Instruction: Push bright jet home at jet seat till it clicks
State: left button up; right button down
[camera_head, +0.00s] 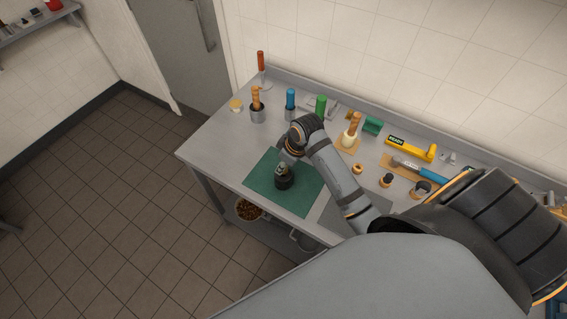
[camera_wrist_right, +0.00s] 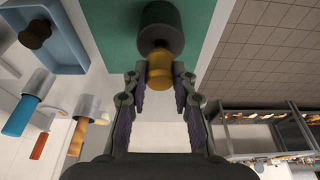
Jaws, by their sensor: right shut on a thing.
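The brass-coloured jet (camera_wrist_right: 159,72) is between the fingertips of my right gripper (camera_wrist_right: 158,84) in the right wrist view, and the gripper is shut on it. The jet is in line with a darker brown nub on the dark round seat (camera_wrist_right: 158,18). The jet overlaps the nub in this view; I cannot tell how deep it sits. In the head view the dark seat (camera_head: 284,183) stands upright on the green mat (camera_head: 257,184), with my right gripper (camera_head: 283,165) right above it. The jet is mostly hidden there. My left gripper is not in view.
Behind the mat stand a metal cup (camera_head: 257,115) with a wooden-handled tool, and blue (camera_head: 290,97) and green (camera_head: 321,104) handles. A yellow tool (camera_head: 411,147) and small rings lie to the right. The mat's left side is clear.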

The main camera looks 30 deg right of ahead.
jog(key=shift+f+b, duration=0.3)
jog(key=shift+f, duration=0.9)
jog(key=c, duration=1)
grip_release()
jog(key=shift+r, duration=0.15)
jog(key=shift+p+v, duration=1)
jog(key=shift+v, duration=0.2)
jog(key=v, duration=0.5)
jog(key=shift+d+r, duration=0.15)
jog(key=shift+r, duration=0.05)
